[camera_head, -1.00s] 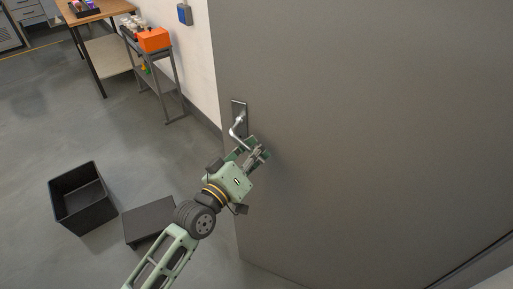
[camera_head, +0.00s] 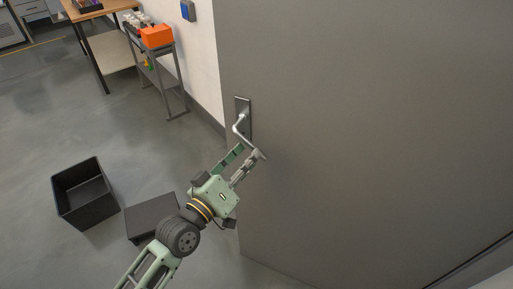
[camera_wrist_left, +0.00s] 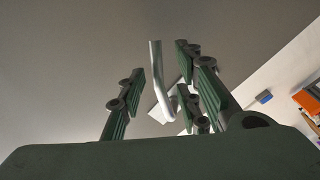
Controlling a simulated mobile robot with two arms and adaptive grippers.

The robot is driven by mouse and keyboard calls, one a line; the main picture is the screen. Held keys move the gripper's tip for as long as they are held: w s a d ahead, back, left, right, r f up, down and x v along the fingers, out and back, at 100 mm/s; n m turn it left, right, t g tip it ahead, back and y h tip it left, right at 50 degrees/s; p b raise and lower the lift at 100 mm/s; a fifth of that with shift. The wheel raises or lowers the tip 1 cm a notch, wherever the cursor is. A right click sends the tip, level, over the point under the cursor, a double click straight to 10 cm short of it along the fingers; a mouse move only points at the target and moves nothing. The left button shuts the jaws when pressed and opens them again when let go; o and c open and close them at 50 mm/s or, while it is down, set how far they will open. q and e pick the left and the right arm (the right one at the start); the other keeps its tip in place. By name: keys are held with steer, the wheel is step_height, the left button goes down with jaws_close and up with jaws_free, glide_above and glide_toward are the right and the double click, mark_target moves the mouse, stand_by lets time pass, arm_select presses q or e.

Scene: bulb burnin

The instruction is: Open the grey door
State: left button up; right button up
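The grey door (camera_head: 370,130) fills the right half of the head view and the background of the left wrist view (camera_wrist_left: 70,70). Its silver lever handle (camera_head: 240,127) sits on a plate near the door's left edge. My left gripper (camera_head: 250,152) is open, its fingers spread just below the handle. In the left wrist view, the lever (camera_wrist_left: 157,70) shows between the fingers of the gripper (camera_wrist_left: 160,90), which is not closed on it. Contact between fingers and lever cannot be told. My right gripper is out of view.
A black open bin (camera_head: 84,205) and a dark flat box (camera_head: 152,217) stand on the floor at left. A grey cart (camera_head: 170,85) with an orange box (camera_head: 156,36) is by the white wall. A blue wall box (camera_head: 188,10) is above. Floor between is clear.

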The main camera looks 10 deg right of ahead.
arm_select(q)
steer(key=v, duration=0.6)
steer(key=shift+s+a, duration=0.2)
steer(key=shift+s, duration=0.05)
steer(key=shift+c, duration=0.5)
